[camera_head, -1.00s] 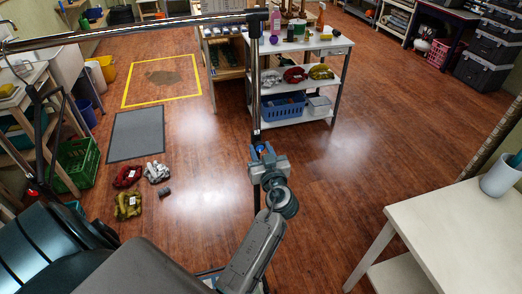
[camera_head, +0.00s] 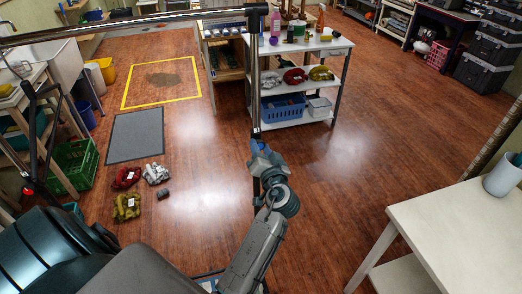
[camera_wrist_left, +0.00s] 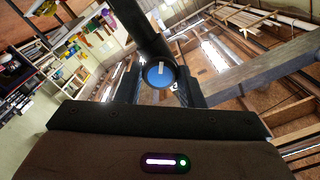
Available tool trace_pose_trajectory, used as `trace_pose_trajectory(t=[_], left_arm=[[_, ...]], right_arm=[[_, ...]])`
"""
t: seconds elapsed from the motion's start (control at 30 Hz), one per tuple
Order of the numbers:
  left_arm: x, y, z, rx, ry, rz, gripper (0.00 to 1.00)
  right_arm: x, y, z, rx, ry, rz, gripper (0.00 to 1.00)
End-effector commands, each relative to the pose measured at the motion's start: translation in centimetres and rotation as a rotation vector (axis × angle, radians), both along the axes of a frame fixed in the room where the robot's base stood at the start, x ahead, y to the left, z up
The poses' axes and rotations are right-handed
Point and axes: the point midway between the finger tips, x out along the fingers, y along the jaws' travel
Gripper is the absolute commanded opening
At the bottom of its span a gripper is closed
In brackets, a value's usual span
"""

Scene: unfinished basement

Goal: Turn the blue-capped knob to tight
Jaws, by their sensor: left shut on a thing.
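The blue-capped knob (camera_wrist_left: 152,76) shows in the left wrist view, between my two fingers. Its round blue cap faces the camera and carries a white line that stands nearly upright in that view. The knob sits on a dark upright post (camera_head: 256,95), which also shows in the left wrist view (camera_wrist_left: 140,28). My left gripper (camera_head: 259,149) is shut on the knob, and in the head view it hides most of it. My right gripper is not in view.
A metal rail (camera_head: 130,28) runs left from the top of the post. A white table (camera_head: 460,225) stands at the right. A white shelf cart (camera_head: 300,105) stands behind the post. Cloth bundles (camera_head: 127,205) lie on the floor at left.

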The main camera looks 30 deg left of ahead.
Motion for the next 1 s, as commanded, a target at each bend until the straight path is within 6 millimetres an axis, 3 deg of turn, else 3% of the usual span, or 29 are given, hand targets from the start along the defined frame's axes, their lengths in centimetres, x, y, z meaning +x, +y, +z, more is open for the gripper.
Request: trace_pose_trajectory(t=[0.47,1.0], left_arm=[[-0.1,0.0,0.0,0.292,0.349,0.001,0.11],[0.0,0.0,0.2,0.627,0.740,0.001,0.11]], right_arm=[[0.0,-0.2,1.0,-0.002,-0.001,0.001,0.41],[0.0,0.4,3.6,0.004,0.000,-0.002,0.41]])
